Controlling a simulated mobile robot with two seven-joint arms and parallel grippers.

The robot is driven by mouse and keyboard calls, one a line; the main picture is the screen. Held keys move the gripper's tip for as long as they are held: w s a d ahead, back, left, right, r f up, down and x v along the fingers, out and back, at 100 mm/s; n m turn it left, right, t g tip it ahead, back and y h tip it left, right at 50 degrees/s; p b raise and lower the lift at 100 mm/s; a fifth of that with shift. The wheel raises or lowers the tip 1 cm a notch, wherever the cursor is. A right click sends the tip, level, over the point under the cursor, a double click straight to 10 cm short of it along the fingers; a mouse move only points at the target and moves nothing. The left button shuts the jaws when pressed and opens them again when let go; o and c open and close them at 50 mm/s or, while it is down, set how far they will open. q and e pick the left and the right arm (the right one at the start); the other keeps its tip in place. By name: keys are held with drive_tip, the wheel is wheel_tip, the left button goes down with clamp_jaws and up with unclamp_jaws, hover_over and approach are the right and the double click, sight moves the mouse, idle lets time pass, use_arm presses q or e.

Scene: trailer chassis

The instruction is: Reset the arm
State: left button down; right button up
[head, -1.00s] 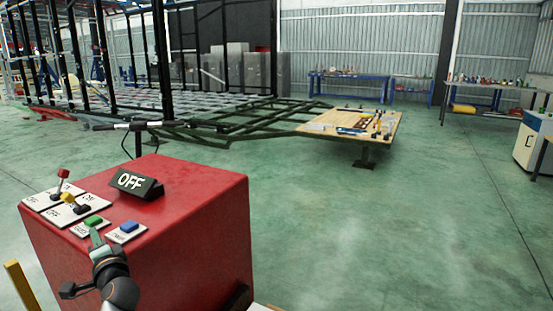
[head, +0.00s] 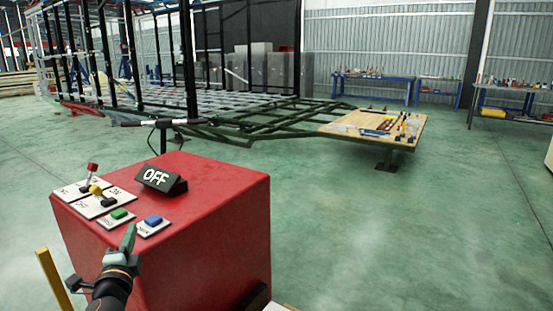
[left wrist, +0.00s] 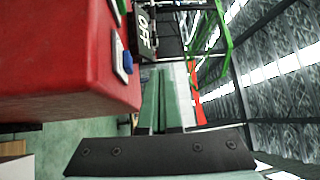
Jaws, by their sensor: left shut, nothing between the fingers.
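A red control box (head: 215,215) stands at the left front. On its top are a red-knobbed lever (head: 92,169), a yellow-knobbed lever (head: 97,190), a green button (head: 119,213), a blue button (head: 153,220) and a black sign reading OFF (head: 161,180). My left gripper (head: 129,236) is shut and empty, in front of the box's near edge, just below the green and blue buttons in the picture. In the left wrist view my shut fingers (left wrist: 165,100) point past the box, with the blue button (left wrist: 127,62) and OFF sign (left wrist: 144,32) beyond. My right gripper is not in view.
A dark trailer frame (head: 290,115) spans the back, with a wooden board (head: 345,124) of tools at its right end. Blue workbenches (head: 370,88) line the wall. A yellow post (head: 53,280) is at lower left. The green floor on the right is clear.

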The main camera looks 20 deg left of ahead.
use_arm(q)
drive_tip(key=s+d+f+g+h, duration=0.2)
drive_tip(key=s+d+f+h, duration=0.35)
drive_tip(key=d+f, duration=0.45)
drive_tip(key=s+d+f+g+h, duration=0.1)
drive_tip(key=s+d+f+h, duration=0.6)
drive_tip(key=d, duration=0.5)
drive_tip(key=s+d+f+n+g+h, duration=0.2)
drive_tip(key=s+d+f+n, duration=0.15)
drive_tip(key=s+d, duration=0.35)
drive_tip(key=w+d+r+n+t+y, duration=0.2)
drive_tip(key=w+d+n, duration=0.1)
drive_tip(key=d+n, duration=0.25)
drive_tip(key=s+a+r+n+g+p, duration=0.1)
drive_tip(key=s+r+g+p, duration=0.3)
drive_tip(key=p, duration=1.7)
drive_tip(key=s+a+r+y, duration=0.1)
drive_tip(key=s, duration=0.3)
drive_tip(key=shift+g, duration=0.4)
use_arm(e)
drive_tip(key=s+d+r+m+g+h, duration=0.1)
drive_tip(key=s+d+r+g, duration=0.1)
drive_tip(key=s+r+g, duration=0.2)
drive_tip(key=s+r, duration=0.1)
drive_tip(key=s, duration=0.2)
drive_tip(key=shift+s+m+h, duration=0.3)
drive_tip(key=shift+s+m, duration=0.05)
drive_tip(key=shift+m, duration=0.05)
